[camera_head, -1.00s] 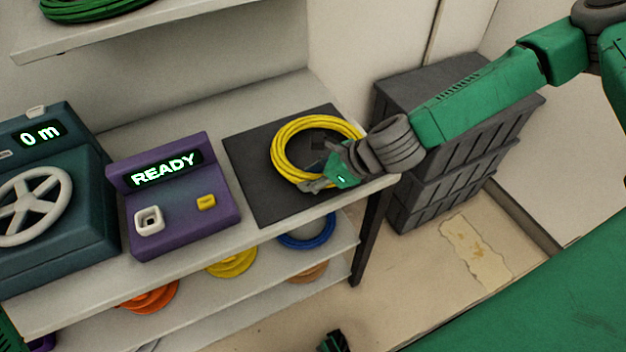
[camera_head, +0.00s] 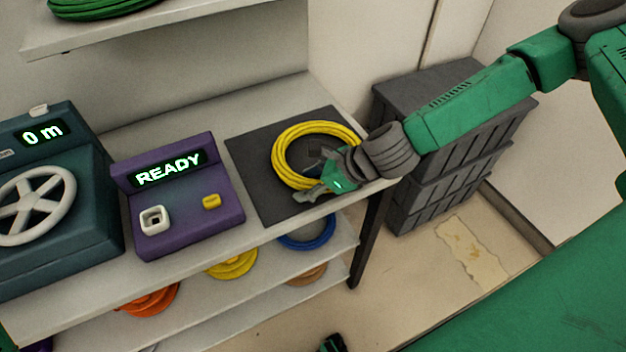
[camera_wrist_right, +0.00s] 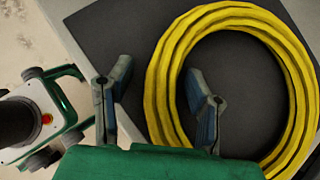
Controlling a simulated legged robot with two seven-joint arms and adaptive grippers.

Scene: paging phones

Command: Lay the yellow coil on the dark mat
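The yellow coil (camera_head: 312,128) lies as a ring on the dark mat (camera_head: 256,182), toward the mat's right side. In the right wrist view the coil (camera_wrist_right: 164,85) appears flat, with bare mat (camera_wrist_right: 240,80) showing through its middle. My right gripper (camera_head: 316,173) is at the coil's near right side. In the right wrist view its fingers (camera_wrist_right: 158,70) are spread, one outside the ring and one inside, with the coil's band between them and gaps on both sides.
A purple box (camera_head: 190,215) reading READY stands left of the mat, beside a teal machine (camera_head: 85,225) with a wheel. Grey crates (camera_head: 430,200) stand right of the shelf. Blue (camera_head: 305,243), yellow (camera_head: 232,268) and orange (camera_head: 150,302) coils lie on the lower shelf.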

